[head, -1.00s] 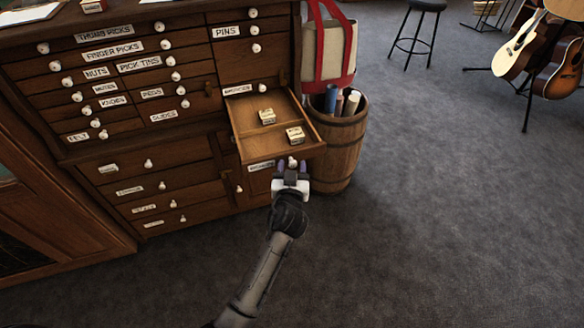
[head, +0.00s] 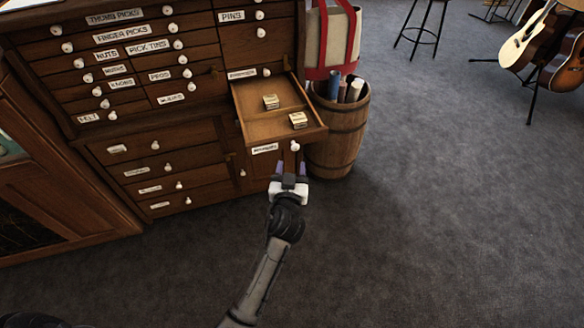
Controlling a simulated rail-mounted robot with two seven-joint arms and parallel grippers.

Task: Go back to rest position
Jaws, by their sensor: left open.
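My left gripper (head: 290,168) is open and empty. Its two purple fingertips point toward the wooden cabinet (head: 125,140), just below and in front of the pulled-out drawer (head: 262,131). The drawer's white knob (head: 294,146) shows above the gap between the fingertips, apart from them. My right gripper is not in view.
The open drawer holds two small boxes, one farther back (head: 270,102) and one near the front (head: 298,120). A wooden barrel (head: 342,130) with rolls stands right of the drawer. A stool (head: 425,30) and guitars (head: 530,38) stand farther back. Grey carpet on the right is clear.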

